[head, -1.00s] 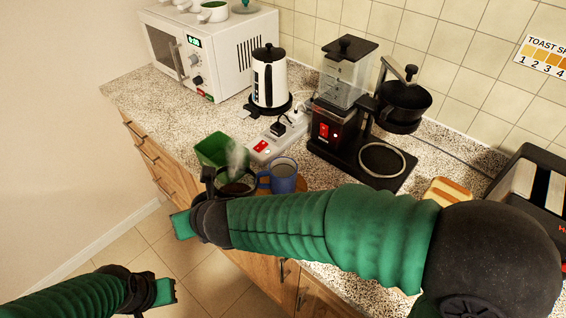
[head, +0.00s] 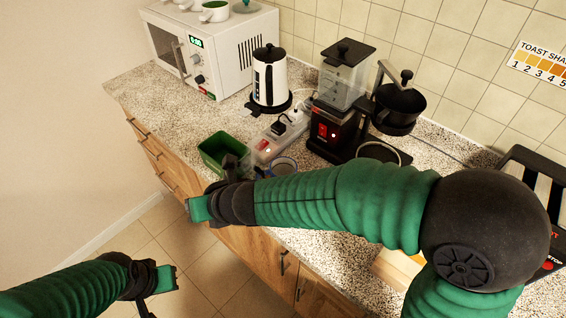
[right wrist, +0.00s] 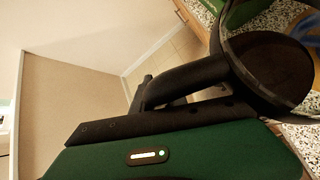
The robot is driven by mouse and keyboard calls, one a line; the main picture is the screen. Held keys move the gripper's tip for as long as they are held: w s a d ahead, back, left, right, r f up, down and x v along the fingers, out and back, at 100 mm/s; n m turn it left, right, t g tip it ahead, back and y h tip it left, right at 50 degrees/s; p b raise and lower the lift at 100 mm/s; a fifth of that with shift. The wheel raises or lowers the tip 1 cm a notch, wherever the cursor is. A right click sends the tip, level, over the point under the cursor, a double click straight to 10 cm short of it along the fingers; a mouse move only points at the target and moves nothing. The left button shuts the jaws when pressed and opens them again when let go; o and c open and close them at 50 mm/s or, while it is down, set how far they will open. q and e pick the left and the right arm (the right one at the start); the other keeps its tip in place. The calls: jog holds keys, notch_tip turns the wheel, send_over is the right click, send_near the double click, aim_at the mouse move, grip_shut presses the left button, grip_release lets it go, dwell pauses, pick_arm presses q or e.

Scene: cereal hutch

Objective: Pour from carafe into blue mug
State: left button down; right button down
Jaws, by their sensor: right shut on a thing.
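The carafe (right wrist: 268,65) shows at the upper right of the right wrist view, with a dark rounded body and a dark handle. In the head view it is almost wholly hidden behind my right arm. My right gripper (head: 232,168) is shut on the carafe, just left of the blue mug. The blue mug (head: 284,164) stands on the counter, only its rim and upper part showing above my right forearm. A bit of its blue side shows at the right edge of the right wrist view. My left gripper (head: 160,292) hangs low at the left, away from the counter; its jaws are unclear.
A green bin (head: 211,150) stands just left of the mug. Behind are a power strip (head: 280,135), a white kettle (head: 268,80) and a microwave (head: 205,45). The coffee maker (head: 330,125) stands behind my right arm. A toaster (head: 540,185) is at the right edge.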

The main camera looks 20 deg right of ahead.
jog(key=d+r+m+y+p, duration=0.1)
jog(key=p, duration=0.3)
jog(key=w+d+r+g+y+p, duration=0.1)
jog(key=d+r+y+p, duration=0.1)
jog(key=p, duration=0.1)
jog(key=shift+w+r+m+p, duration=0.2)
jog(key=shift+r+m+p, duration=0.05)
jog(key=shift+m+p, duration=0.15)
jog(key=shift+r+p, duration=0.6)
jog(key=shift+p, duration=0.05)
jog(key=s+a+f+n+t+h+b, duration=0.2)
jog(key=f+h+b, duration=0.4)
jog(key=b, duration=1.2)
notch_tip(320, 180, down, 4)
jog(key=a+n, duration=0.1)
jog(key=a, duration=0.1)
jog(key=shift+a+n, duration=0.3)
jog(key=shift+r, duration=0.1)
dwell(0.5)
